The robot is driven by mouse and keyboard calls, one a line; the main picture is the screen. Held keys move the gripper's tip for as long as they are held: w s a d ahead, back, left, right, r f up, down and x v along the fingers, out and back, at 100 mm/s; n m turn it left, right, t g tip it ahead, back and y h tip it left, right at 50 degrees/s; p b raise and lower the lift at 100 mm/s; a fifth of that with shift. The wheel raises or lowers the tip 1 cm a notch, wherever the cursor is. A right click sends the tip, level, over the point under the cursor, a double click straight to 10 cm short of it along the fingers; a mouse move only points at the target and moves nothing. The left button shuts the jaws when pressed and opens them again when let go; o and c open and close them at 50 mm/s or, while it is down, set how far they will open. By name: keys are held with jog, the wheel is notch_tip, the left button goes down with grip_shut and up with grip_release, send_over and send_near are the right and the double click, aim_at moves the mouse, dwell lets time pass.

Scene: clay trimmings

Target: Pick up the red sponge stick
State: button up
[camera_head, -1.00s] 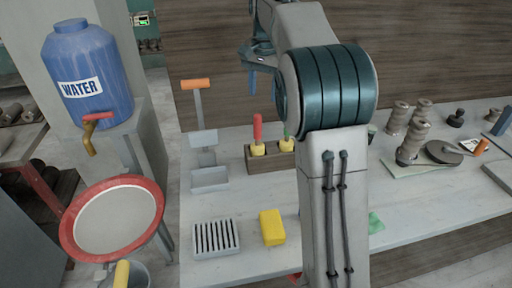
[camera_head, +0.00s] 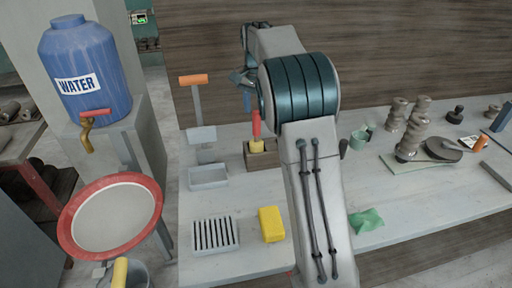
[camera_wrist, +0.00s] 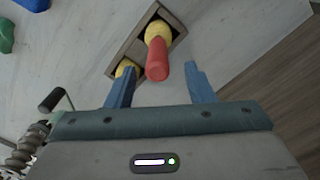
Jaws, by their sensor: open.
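The red sponge stick (camera_head: 256,124) stands upright in a wooden holder (camera_head: 262,161), its yellow sponge end down in the holder. In the wrist view the red sponge stick (camera_wrist: 158,58) points toward the camera, with its handle end near the space between my open fingers. My gripper (camera_wrist: 160,86) is open and empty, with blue fingers either side of that space. In the head view my gripper (camera_head: 246,92) is just above and left of the red handle. A second yellow sponge end (camera_wrist: 126,69) sits in the holder, partly behind the left finger; its handle is hidden.
A yellow sponge (camera_head: 271,224) and a slatted soap dish (camera_head: 215,235) lie at the table's front. A grey stand with an orange top (camera_head: 194,80) rises left of the holder.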

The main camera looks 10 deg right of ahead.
aim_at(256, 120)
jog(key=shift+s+f, duration=0.2)
jog(key=shift+f, duration=2.15)
grip_shut()
jog(key=shift+r, duration=0.1)
